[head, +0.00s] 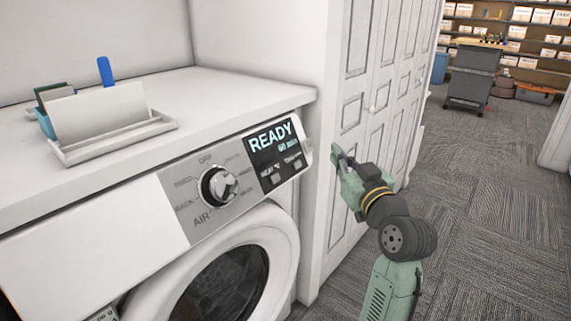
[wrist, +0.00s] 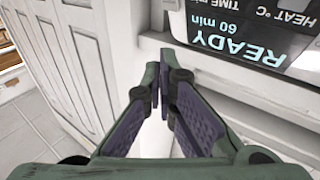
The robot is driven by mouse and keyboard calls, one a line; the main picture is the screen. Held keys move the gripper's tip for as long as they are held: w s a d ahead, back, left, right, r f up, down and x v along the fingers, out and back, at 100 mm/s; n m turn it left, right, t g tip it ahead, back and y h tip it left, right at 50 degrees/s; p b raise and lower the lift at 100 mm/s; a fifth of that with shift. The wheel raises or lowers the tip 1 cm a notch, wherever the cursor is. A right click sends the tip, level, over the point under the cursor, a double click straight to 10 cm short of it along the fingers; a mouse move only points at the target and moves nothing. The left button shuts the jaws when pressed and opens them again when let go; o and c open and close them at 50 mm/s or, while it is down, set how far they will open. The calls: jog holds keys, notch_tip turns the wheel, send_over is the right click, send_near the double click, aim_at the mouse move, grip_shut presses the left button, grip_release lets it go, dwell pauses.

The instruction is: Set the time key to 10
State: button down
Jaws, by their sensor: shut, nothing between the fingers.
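The dryer (head: 105,250) stands on the left with its control panel facing me. Its dark display (head: 275,150) reads READY, with a smaller line under it; in the wrist view the display (wrist: 245,45) reads READY and 60 min, upside down. The time key (head: 292,161) is at the display's lower right, partly legible; the heat key (head: 272,178) is beside it. In the wrist view the TIME label (wrist: 235,3) is cut by the top edge. My gripper (head: 338,152) is shut and empty, right of the panel and apart from it; its fingers (wrist: 165,72) show below the display.
A round knob (head: 220,186) sits left of the display. A white tray (head: 115,138) with upright items is on the counter. White cupboard doors (head: 375,80) stand behind my gripper. Carpeted floor (head: 480,210) is open to the right, with a grey cart (head: 472,75) farther back.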

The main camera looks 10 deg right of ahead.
aim_at(298, 164)
jog(key=w+a+f+b, duration=0.1)
jog(key=w+a+f, duration=0.3)
jog(key=w, duration=0.2)
jog(key=shift+a+b, duration=0.3)
jog(key=shift+a, duration=0.1)
jog(key=shift+w+a+f, duration=0.1)
jog(key=shift+w, duration=0.1)
dwell(1.5)
jog(key=shift+w+a+f, duration=0.1)
jog(key=shift+w+a, duration=0.05)
jog(key=shift+w, duration=0.05)
jog(key=shift+w+a+f+b, duration=0.15)
jog(key=shift+w+a+b, duration=0.05)
jog(key=shift+w+b, duration=0.1)
dwell(0.9)
jog(key=shift+s, duration=0.1)
jog(key=shift+s+d+r, duration=0.35)
jog(key=shift+s+d, duration=0.05)
jog(key=shift+s, duration=0.1)
jog(key=shift+d, duration=0.1)
